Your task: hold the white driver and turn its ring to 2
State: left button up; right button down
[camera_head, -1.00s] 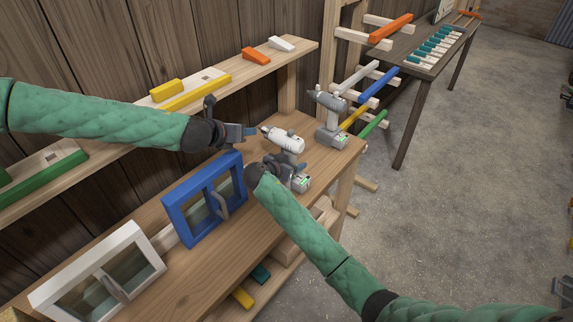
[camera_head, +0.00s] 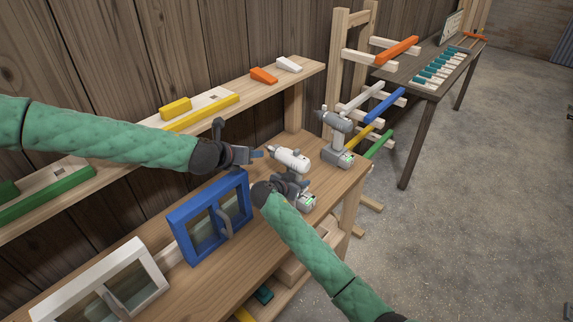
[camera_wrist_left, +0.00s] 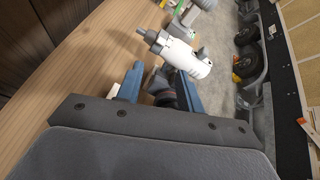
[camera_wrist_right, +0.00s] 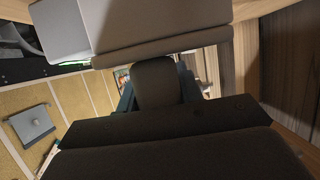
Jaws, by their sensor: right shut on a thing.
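The white driver (camera_head: 291,159) stands upright on the workbench, its nose pointing left toward my left gripper. Its base (camera_head: 305,202) is grey with a green light. My right gripper (camera_head: 284,188) is shut on the driver's grip, below the white body; in the right wrist view the dark handle (camera_wrist_right: 157,84) sits between the fingers. My left gripper (camera_head: 260,155) is open and empty, just left of the driver's nose. In the left wrist view the white driver (camera_wrist_left: 180,54) is beyond the two blue fingers (camera_wrist_left: 160,90), apart from them. The ring's numbers are too small to read.
A grey driver (camera_head: 336,130) stands to the right on the same bench (camera_head: 230,270). A blue framed window (camera_head: 208,218) and a white framed one (camera_head: 105,288) stand to the left. A shelf (camera_head: 225,101) with coloured blocks runs behind.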

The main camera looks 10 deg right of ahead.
pick_arm(q)
jog(key=s+d+r+m+g+h, duration=0.1)
jog(key=d+r+m+g+h, duration=0.5)
jog(key=d+r+m, duration=0.8)
jog(key=n+y, duration=1)
jog(key=y, duration=0.1)
send_near(270, 147)
jog(key=shift+t, duration=0.3)
jog(key=x, duration=0.8)
jog(key=shift+d+f, duration=0.25)
